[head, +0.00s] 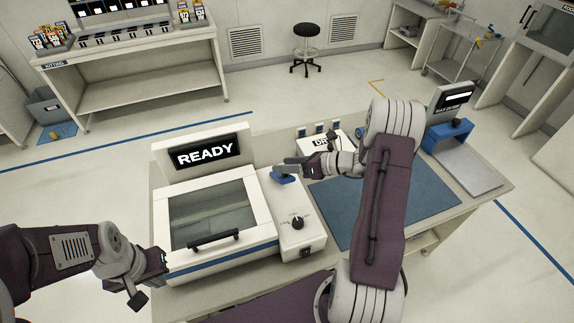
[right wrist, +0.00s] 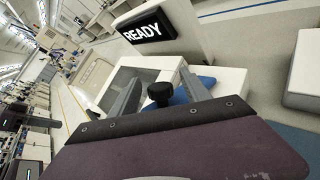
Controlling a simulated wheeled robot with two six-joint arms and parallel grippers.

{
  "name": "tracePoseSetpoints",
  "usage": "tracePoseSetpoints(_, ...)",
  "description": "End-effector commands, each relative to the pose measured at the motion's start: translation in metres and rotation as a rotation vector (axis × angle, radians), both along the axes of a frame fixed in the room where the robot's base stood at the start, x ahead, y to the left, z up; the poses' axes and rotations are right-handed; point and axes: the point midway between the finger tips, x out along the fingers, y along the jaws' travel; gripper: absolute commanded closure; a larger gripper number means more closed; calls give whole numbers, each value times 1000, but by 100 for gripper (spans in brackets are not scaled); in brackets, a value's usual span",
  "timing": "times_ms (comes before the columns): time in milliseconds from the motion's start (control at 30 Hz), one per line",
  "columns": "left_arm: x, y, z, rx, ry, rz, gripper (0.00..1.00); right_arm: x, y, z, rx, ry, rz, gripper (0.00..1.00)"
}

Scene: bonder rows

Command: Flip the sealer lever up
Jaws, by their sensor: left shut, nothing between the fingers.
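The sealer (head: 212,262) is a white machine with a windowed lid and a black READY sign (head: 207,152). On its side box, a blue part (head: 284,179), apparently the lever's base, sits under my right gripper (head: 290,167). In the right wrist view, my right gripper (right wrist: 160,95) is open, its two fingers apart on either side of a black knob (right wrist: 160,91), with blue (right wrist: 203,82) behind. I cannot tell whether the fingers touch the knob, and the head view hides the lever's angle. My left gripper (head: 152,280) is shut and empty, left of the sealer's front.
A black dial (head: 298,222) sits on the side box's front. The lid handle (head: 214,240) is at the sealer's front. A blue mat (head: 410,222) lies right of the sealer, partly under my right arm. A scale-like device (head: 472,172) stands at the bench's right end.

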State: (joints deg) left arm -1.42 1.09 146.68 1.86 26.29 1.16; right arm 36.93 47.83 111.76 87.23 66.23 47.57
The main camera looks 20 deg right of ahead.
Motion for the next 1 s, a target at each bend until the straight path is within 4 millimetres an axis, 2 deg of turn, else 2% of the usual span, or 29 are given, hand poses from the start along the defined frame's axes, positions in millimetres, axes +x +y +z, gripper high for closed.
tracePoseSetpoints(167,0,0,-2,0,0,0,100,-3,-4,1,-1,1,0,45)
tracePoseSetpoints(400,0,0,-10,0,0,0,100,-34,-39,20,-2,-1,-4,45)
tracePoseSetpoints(567,0,0,-13,0,0,0,100,-50,-56,31,-2,-1,-2,45)
tracePoseSetpoints(1000,0,0,-13,0,0,0,100,-56,-60,35,0,2,1,45)
